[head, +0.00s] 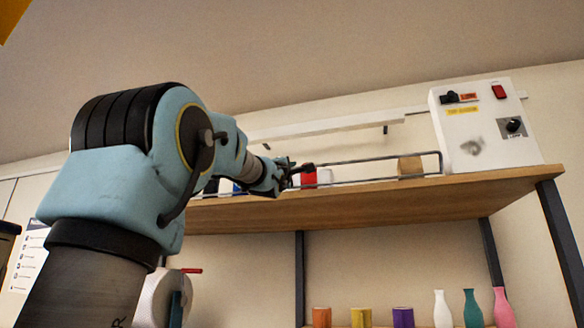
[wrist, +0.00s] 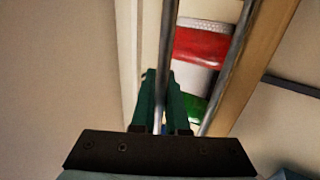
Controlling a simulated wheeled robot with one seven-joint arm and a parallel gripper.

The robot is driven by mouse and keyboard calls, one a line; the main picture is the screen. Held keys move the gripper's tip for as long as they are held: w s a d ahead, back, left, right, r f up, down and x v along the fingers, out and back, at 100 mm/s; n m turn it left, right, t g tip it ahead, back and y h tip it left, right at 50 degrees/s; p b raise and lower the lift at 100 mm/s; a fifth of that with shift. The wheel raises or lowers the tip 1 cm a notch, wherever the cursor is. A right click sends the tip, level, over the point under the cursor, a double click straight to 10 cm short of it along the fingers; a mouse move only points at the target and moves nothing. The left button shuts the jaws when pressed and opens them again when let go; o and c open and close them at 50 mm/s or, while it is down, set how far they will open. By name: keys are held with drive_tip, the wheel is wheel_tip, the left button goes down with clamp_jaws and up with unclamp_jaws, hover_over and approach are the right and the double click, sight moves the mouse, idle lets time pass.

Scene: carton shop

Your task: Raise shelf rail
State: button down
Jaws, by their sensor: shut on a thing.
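The shelf rail (head: 375,158) is a thin dark metal rail with an upper and a lower bar, along the front of the wooden upper shelf. In the wrist view its two bars run side by side; one bar (wrist: 169,45) passes between the green fingers of my gripper (wrist: 162,90), and the other bar (wrist: 232,60) lies to the right, apart from the fingers. My gripper (head: 297,171) is shut on the first bar near the left part of the rail in the head view. My arm hides the rail's left end.
Behind the rail stand a red item (head: 308,179) and a tan block (head: 410,167). The wrist view also shows a green item (wrist: 195,107). A white control box (head: 486,128) stands on the shelf's right end. Coloured jars and vases (head: 443,308) stand below. Free air lies before the shelf (head: 370,203).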

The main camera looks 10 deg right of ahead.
drive_tip(key=c, duration=0.9)
unclamp_jaws()
drive_tip(key=shift+b+v, duration=2.8)
drive_tip(key=shift+v, duration=2.6)
drive_tip(key=shift+f, duration=0.1)
